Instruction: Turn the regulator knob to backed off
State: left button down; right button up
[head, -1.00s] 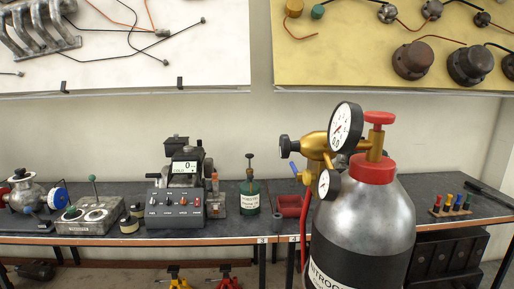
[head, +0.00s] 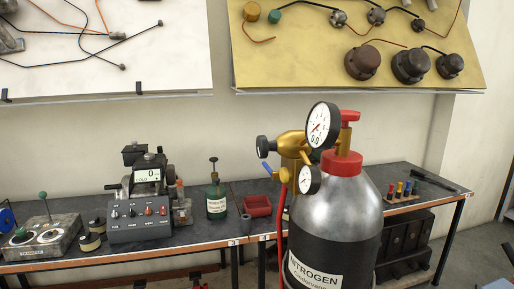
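A silver and black nitrogen cylinder (head: 338,215) with a red collar stands in front of the bench, right of the middle. A brass regulator (head: 292,144) is fixed at its top. The dark regulator knob (head: 262,149) sticks out to the left of the brass body. A large gauge (head: 322,125) reads about 0.0 and a smaller gauge (head: 309,180) hangs below it. A red valve handle (head: 350,116) tops the cylinder. A blue lever (head: 268,169) shows under the knob. Neither of my grippers is in view.
The dark workbench (head: 110,258) runs behind the cylinder. It carries a grey control box (head: 140,222), a green bottle (head: 216,200), a red bin (head: 257,206) and several coloured-handled tools (head: 400,192). Display boards hang on the wall above.

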aim_at(262, 146)
jog(key=i+j+z, duration=0.15)
jog(key=j+z, duration=0.15)
jog(key=j, duration=0.95)
jog(key=j+z, duration=0.3)
jog(key=j, duration=0.95)
jog(key=j+z, duration=0.3)
jog(key=j, duration=0.95)
jog(key=i+l, duration=0.15)
jog(key=l, duration=0.25)
jog(key=i+l, duration=0.1)
jog(key=l, duration=0.25)
jog(key=i+u, duration=0.05)
